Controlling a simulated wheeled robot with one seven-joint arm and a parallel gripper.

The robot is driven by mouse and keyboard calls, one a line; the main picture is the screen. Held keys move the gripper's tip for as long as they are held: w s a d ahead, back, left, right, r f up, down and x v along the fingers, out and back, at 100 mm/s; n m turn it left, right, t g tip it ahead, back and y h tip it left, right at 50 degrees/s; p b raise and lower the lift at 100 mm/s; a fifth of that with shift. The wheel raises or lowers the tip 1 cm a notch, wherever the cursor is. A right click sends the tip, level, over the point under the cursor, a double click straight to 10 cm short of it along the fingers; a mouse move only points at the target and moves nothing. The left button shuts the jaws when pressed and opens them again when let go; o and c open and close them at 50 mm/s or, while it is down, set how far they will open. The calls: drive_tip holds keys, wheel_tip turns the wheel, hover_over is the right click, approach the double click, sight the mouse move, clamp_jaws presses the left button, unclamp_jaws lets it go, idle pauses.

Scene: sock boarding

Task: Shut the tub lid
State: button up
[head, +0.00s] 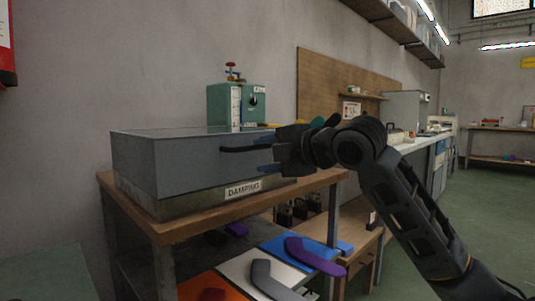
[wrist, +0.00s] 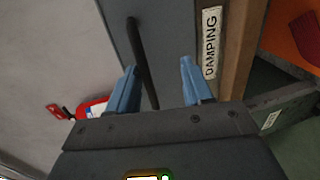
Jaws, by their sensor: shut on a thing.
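The grey tub lid (head: 190,165) is a deep box-shaped cover over the tub's low beige-grey base (head: 205,203), which bears a DAMPING label (head: 243,188). I see no clear gap between lid and base from the front; the far side is hidden. A dark bar handle (head: 240,149) juts from the lid's front. It also shows in the wrist view (wrist: 142,55) between my blue fingers. My gripper (head: 264,155) reaches in from the right and is shut on this handle. My fingers also show in the wrist view (wrist: 158,68).
The tub stands on a wooden-topped bench (head: 200,228). A green device (head: 237,104) is behind it. Below are a purple sock-like piece (head: 315,258) and a grey one (head: 268,278) on coloured panels. A red extinguisher (wrist: 92,108) shows in the wrist view. Green floor lies clear at right.

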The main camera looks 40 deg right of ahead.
drive_tip(key=shift+f, duration=0.25)
drive_tip(key=s+r+p, duration=0.2)
drive_tip(key=s, duration=0.5)
drive_tip(key=shift+s, duration=0.3)
